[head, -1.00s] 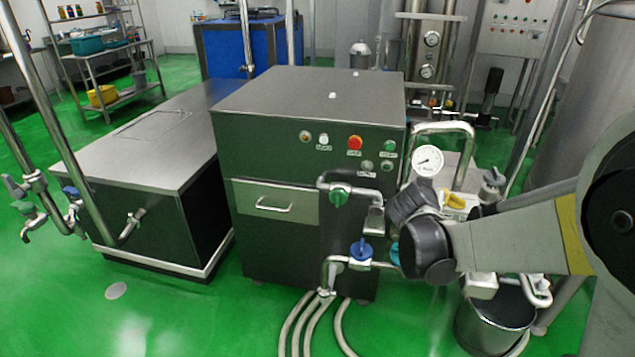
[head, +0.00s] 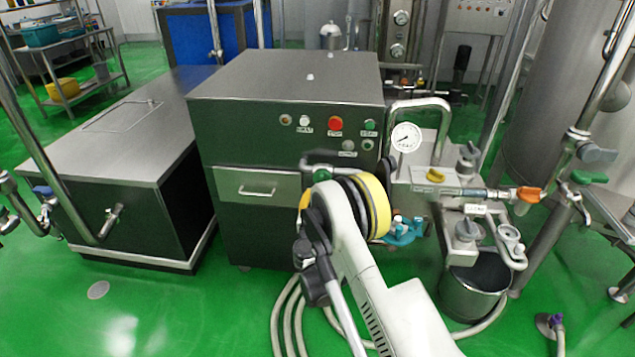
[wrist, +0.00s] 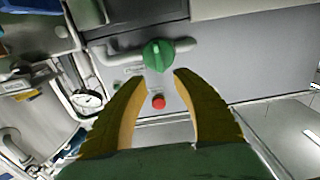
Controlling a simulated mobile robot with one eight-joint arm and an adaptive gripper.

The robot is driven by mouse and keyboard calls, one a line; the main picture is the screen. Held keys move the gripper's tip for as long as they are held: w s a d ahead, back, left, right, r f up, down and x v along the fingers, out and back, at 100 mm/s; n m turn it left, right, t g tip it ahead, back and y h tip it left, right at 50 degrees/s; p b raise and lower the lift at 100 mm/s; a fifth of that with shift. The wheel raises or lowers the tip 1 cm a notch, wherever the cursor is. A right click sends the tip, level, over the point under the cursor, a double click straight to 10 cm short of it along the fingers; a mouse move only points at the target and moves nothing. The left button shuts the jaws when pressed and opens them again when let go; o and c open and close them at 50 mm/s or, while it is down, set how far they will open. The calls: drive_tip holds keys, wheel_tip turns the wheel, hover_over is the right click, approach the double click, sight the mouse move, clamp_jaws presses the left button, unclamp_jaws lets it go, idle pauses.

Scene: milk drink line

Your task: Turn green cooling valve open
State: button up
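The green valve handle (wrist: 158,55) sits on a light pipe in front of the grey machine panel. In the wrist view it is just beyond the fingertips, near the top middle. My gripper (wrist: 160,76) is open, its two yellow-brown fingers spread below the handle with a gap between them. Nothing is held, and I see no contact with the handle. My gripper is mostly hidden there too.
The grey machine (head: 285,100) carries a red button (head: 335,123). A round gauge (head: 406,138), a yellow handle (head: 435,176) and an orange handle (head: 528,194) are to the right. Another green handle (head: 589,177) is at far right. Hoses (head: 285,315) lie on the floor.

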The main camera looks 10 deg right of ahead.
sight(321, 180)
drive_tip(key=b+x, duration=0.2)
drive_tip(key=x, duration=0.6)
drive_tip(key=shift+w+d+f, duration=0.1)
drive_tip(key=shift+w, duration=0.15)
drive_tip(key=shift+c, duration=0.5)
clamp_jaws()
